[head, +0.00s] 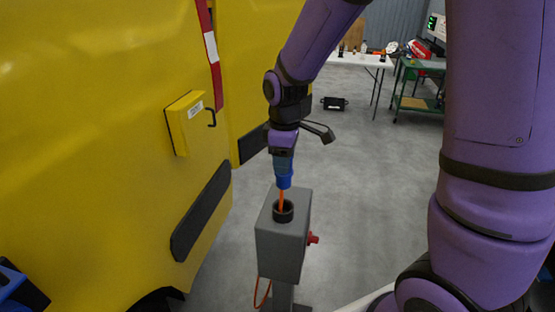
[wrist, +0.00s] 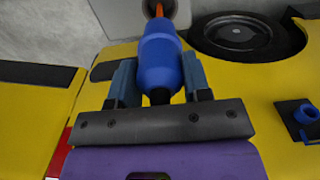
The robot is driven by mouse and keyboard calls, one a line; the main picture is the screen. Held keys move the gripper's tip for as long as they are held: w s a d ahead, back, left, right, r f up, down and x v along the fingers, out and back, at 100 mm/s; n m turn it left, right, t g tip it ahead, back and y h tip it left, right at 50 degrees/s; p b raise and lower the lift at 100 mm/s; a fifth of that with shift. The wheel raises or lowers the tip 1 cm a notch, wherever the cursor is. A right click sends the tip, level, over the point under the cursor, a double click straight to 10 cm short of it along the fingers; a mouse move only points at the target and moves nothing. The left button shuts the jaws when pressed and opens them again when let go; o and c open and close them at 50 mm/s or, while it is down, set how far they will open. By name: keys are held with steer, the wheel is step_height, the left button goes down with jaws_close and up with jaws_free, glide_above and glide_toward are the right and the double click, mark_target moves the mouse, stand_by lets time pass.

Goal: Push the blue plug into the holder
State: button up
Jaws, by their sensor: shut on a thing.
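My gripper (head: 283,160) is shut on the blue plug (head: 284,181), with its orange part (head: 282,199) pointing down. The grey box holder (head: 281,240) stands below, with a round black socket (head: 283,211) on top. The orange part reaches down to the socket mouth in the head view; how far in it goes I cannot tell. In the wrist view the blue plug (wrist: 159,62) sits between the two fingers (wrist: 159,80), and its orange tip points at the dark opening of the socket (wrist: 160,8). The blue body is still above the socket.
A yellow vehicle (head: 100,130) fills the left side, with a small yellow box (head: 186,123) and black handle bar (head: 201,211) on it. A red knob (head: 313,239) sticks out from the holder's right side.

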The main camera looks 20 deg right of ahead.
mark_target(284, 176)
steer(key=shift+f, duration=2.75)
steer(key=shift+f, duration=2.7)
steer(key=o, duration=1.1)
step_height(284, 176, up, 11)
steer(key=s+d+r+m+t, duration=0.2)
steer(key=s+r+m, duration=0.3)
steer(key=s+r, duration=0.4)
steer(key=s+d+r+m+t, duration=0.3)
steer(key=s+d+r+m, duration=0.2)
steer(key=s+r, duration=0.5)
steer(key=shift+s+r+m, duration=0.25)
steer(key=shift+s+m, duration=0.15)
steer(key=shift+s, duration=0.65)
